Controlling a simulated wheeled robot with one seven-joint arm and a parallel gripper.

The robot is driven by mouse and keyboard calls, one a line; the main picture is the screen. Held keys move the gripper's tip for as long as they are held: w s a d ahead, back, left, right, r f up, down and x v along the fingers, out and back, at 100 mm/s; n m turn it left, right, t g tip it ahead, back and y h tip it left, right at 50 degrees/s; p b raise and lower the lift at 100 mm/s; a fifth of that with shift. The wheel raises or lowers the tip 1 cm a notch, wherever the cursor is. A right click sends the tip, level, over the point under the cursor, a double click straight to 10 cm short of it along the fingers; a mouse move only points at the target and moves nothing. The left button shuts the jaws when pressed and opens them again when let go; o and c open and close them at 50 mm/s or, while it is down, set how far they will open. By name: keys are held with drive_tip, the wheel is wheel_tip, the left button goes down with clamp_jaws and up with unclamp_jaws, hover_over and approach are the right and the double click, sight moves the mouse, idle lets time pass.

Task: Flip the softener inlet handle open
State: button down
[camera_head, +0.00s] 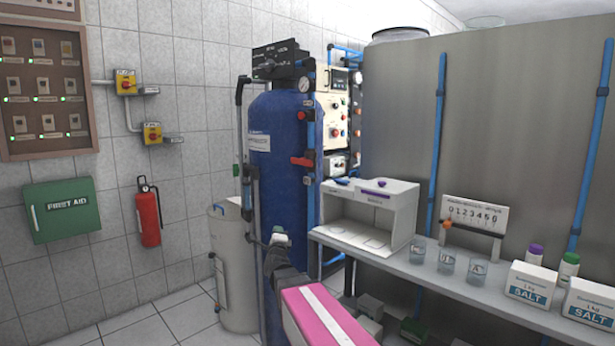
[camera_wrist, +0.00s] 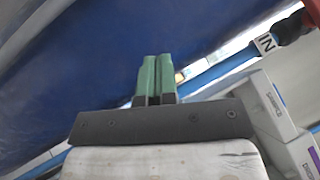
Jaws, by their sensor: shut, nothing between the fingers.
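The inlet valve's red handle (camera_head: 301,161) sits on the vertical blue pipe (camera_head: 311,120) in front of the blue softener tank (camera_head: 276,140). It points left, crosswise to the pipe. In the wrist view, part of the red handle (camera_wrist: 312,14) shows at the top right corner, by a dark valve body and a white "IN" tag (camera_wrist: 265,43) on the pipe. The rest of the handle is cut off there. My gripper (camera_head: 279,233) is below the handle in the head view, in front of the tank. Its green fingers (camera_wrist: 155,78) are together, empty, and apart from the handle.
A pale container (camera_head: 235,275) stands left of my arm. A gauge and control panel (camera_head: 337,110) are behind the pipe.

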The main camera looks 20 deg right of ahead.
sight(301, 162)
drive_tip(key=s+d+r+m+g+h, duration=0.2)
drive_tip(key=r+m+h, duration=0.3)
drive_tip(key=m+h, duration=0.4)
drive_tip(key=s+d+r+m+g+h, duration=0.3)
drive_tip(key=m+h, duration=0.7)
drive_tip(key=m, duration=0.5)
drive_tip(key=shift+s+r+m+g, duration=0.4)
drive_tip(key=shift+s+r+g, duration=0.05)
drive_tip(key=shift+r+g, duration=0.95)
drive_tip(key=s+a+r+x, duration=0.1)
drive_tip(key=a+r+x, duration=0.1)
drive_tip(key=x, duration=1.1)
